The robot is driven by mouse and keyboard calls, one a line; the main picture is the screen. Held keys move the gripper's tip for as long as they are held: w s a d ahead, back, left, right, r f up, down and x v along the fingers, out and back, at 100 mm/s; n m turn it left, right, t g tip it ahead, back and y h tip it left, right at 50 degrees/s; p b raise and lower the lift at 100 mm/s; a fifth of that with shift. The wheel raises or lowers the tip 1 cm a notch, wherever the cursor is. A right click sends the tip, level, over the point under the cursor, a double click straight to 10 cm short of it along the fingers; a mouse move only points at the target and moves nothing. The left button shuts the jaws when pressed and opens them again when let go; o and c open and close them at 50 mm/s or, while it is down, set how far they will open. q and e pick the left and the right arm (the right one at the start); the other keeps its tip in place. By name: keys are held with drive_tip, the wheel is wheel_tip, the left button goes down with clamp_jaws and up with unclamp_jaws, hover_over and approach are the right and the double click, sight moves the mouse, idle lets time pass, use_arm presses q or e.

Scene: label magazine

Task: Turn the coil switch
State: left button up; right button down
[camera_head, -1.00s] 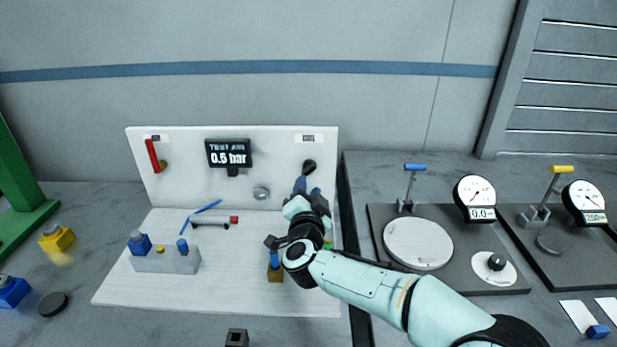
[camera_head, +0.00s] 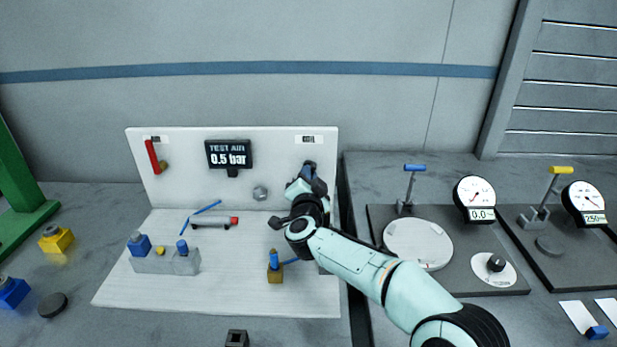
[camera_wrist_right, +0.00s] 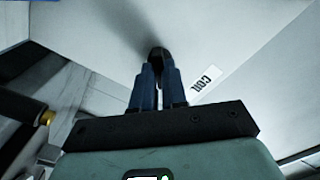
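The coil switch is a black knob on the upright white panel. In the right wrist view the knob (camera_wrist_right: 157,53) stands between my right fingertips, beside a white label reading COIL (camera_wrist_right: 207,83). In the head view my right gripper (camera_head: 309,172) reaches up to the panel's upper right and hides most of the knob, just below its small label (camera_head: 309,139). The blue fingers stand close together, one on each side of the knob, and look shut on it. The knob's exact angle is hard to read. My left gripper is not in view.
The panel (camera_head: 285,150) also carries a red lever (camera_head: 153,157), a display reading 0.5 bar (camera_head: 229,154) and a hex nut (camera_head: 260,192). Below, the white board holds a grey block (camera_head: 165,262) and a brass fitting (camera_head: 275,272). A gauge fixture (camera_head: 450,283) stands right, near my arm.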

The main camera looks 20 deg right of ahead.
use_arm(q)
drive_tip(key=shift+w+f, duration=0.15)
use_arm(e)
drive_tip(key=shift+m, duration=0.3)
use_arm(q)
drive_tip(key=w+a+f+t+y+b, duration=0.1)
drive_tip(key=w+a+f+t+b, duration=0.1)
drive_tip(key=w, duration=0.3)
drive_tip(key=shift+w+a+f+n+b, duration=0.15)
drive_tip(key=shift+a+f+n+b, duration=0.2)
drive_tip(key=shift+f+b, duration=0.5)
use_arm(e)
drive_tip(key=shift+m, duration=4.2)
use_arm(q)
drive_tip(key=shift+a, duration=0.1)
use_arm(e)
drive_tip(key=c, duration=1.2)
unclamp_jaws()
drive_tip(key=shift+o, duration=0.2)
drive_tip(key=shift+s, duration=0.1)
drive_tip(key=v, duration=1.3)
